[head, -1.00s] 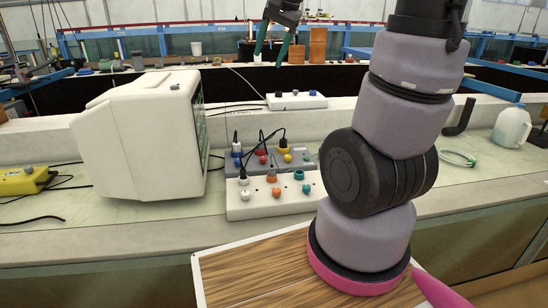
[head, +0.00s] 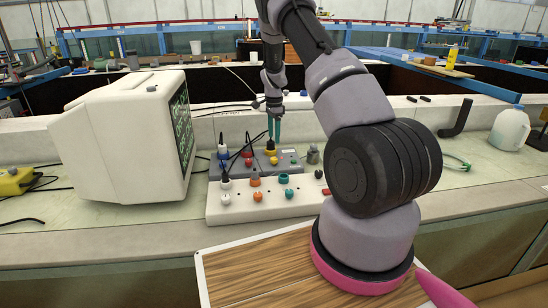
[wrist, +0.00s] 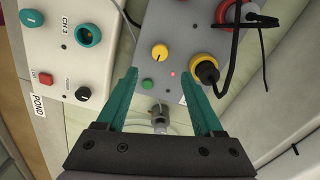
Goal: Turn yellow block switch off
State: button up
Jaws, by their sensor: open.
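A grey box (head: 292,163) with coloured sockets and knobs stands on the bench, behind a white box. In the wrist view it carries a round yellow knob (wrist: 160,52), a green button (wrist: 148,84) and a small lit red light (wrist: 172,73). A yellow socket (wrist: 207,69) holding a black plug is to the knob's right. My gripper (wrist: 163,80) is open and empty, pointing down over the grey box. The yellow knob appears between its finger lines; contact is not visible. In the head view my gripper (head: 273,130) is above the yellow socket. A separate yellow box (head: 12,182) sits at far left.
The white box (head: 240,210) in front has several coloured knobs. A white monitor (head: 122,135) stands close on the left. A metal piece (head: 313,154) is at the grey box's right end.

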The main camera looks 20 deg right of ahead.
aim_at(274, 158)
notch_tip(274, 158, down, 10)
jog(key=shift+f, duration=0.25)
dwell(0.3)
grip_shut()
